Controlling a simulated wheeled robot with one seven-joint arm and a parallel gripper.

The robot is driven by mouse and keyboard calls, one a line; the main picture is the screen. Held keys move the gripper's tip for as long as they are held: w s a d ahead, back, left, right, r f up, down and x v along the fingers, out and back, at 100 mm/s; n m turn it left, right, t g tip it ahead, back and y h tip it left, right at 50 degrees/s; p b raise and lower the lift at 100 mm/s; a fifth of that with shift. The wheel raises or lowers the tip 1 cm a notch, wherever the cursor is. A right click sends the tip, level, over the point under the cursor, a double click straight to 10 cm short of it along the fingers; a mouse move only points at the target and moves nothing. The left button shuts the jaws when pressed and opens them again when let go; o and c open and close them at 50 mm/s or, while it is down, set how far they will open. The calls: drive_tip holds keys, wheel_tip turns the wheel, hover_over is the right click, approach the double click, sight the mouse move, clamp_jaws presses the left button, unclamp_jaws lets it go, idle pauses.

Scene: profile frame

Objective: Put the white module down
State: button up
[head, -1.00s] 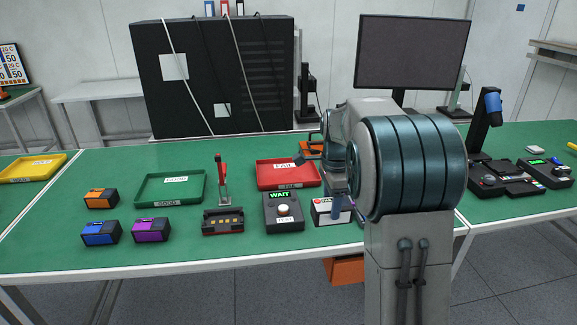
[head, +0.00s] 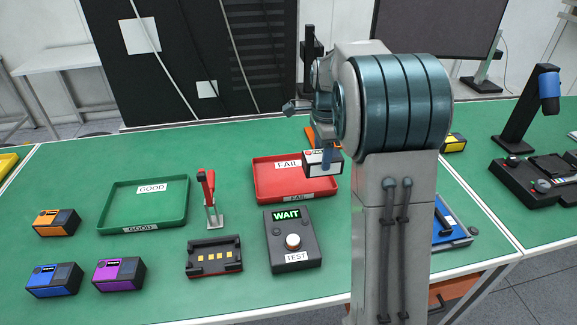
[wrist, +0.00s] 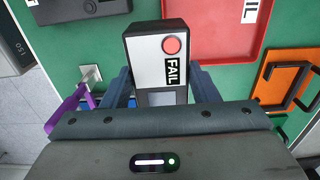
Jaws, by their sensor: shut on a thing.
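The white module (head: 323,163) is a small box with a white top, dark sides, a round red spot and a FAIL marking. My gripper (wrist: 162,88) is shut on the module, with one finger on each side of it in the wrist view (wrist: 158,52). My arm hides the table to the right.
A WAIT/TEST box (head: 292,255), a dark cradle (head: 214,270) and a red-handled clamp (head: 209,200) stand left of my arm. A green GOOD tray (head: 112,207) is further left, near orange (head: 56,222), blue (head: 54,279) and purple (head: 119,275) modules. The red tray's visible floor looks empty.

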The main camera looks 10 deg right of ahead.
drive_tip(key=shift+w+a+f, duration=0.1)
drive_tip(key=shift+w, duration=0.3)
drive_tip(key=shift+w+a+f+p, duration=0.65)
drive_tip(key=shift+w+a+f, duration=0.25)
drive_tip(key=shift+w+f, duration=0.75)
drive_tip(key=shift+w+a+f+p, duration=0.65)
drive_tip(key=shift+w+a+f, duration=0.25)
drive_tip(key=shift+w+f, duration=0.8)
drive_tip(key=shift+w+a+f+p, duration=0.8)
drive_tip(key=shift+w+f, duration=0.55)
drive_tip(key=shift+f, duration=0.6)
drive_tip(key=shift+a, duration=0.1)
drive_tip(key=shift+f, duration=0.2)
drive_tip(key=o, duration=1.1)
